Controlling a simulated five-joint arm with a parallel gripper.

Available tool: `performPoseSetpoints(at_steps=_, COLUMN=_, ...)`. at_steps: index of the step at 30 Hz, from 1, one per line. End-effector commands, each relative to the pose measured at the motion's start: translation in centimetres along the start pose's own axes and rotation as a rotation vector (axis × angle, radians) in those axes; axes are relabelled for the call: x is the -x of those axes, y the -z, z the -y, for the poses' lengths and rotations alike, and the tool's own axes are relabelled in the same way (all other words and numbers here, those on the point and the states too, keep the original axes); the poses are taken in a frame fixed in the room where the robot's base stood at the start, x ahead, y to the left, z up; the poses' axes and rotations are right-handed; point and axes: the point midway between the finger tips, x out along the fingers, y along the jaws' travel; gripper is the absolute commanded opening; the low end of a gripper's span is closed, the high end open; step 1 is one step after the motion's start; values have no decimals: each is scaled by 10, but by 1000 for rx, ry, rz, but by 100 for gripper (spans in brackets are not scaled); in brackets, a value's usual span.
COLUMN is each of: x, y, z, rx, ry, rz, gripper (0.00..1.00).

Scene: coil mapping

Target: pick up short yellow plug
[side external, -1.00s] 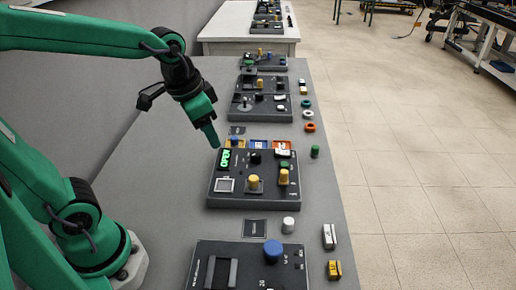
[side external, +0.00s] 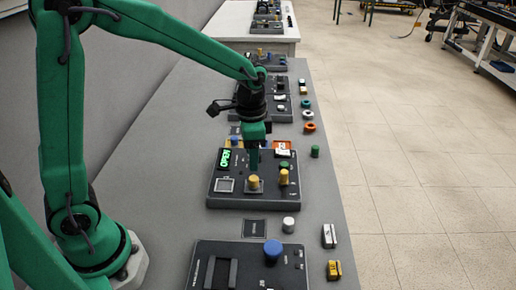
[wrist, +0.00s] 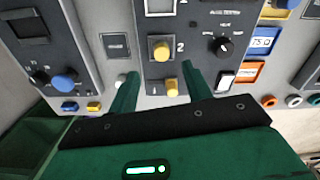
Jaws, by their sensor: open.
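A yellow plug (side external: 254,182) stands upright on a square base on the middle dark panel (side external: 232,199). It also shows in the wrist view (wrist: 161,49), beyond my fingertips. A second yellow plug (side external: 283,176) stands to its right and looks taller in the side view. In the wrist view the second plug (wrist: 171,87) is between my fingers. My gripper (side external: 253,168) points down over the panel, just behind the left yellow plug in the side view. In the wrist view my gripper (wrist: 160,71) has its two green fingers apart, and neither yellow plug is clamped.
A black knob (wrist: 223,45) and a white switch (wrist: 226,80) are close to my fingers. A nearer panel carries a blue knob (side external: 273,251). A white cylinder (side external: 289,224) stands between the panels.

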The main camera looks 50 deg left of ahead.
Motion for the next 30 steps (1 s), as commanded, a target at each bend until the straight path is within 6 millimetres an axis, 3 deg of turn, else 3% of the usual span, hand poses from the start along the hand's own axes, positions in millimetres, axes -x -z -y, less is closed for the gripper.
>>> performPoseSetpoints(at_steps=13, x=-24, y=0, z=0, rx=1, ry=0, rz=1, gripper=49)
performPoseSetpoints(at_steps=23, x=-31, y=0, z=0, rx=1, ry=0, rz=1, gripper=49)
performPoseSetpoints(at_steps=30, x=-56, y=1, z=2, rx=1, ry=-2, rz=4, gripper=49)
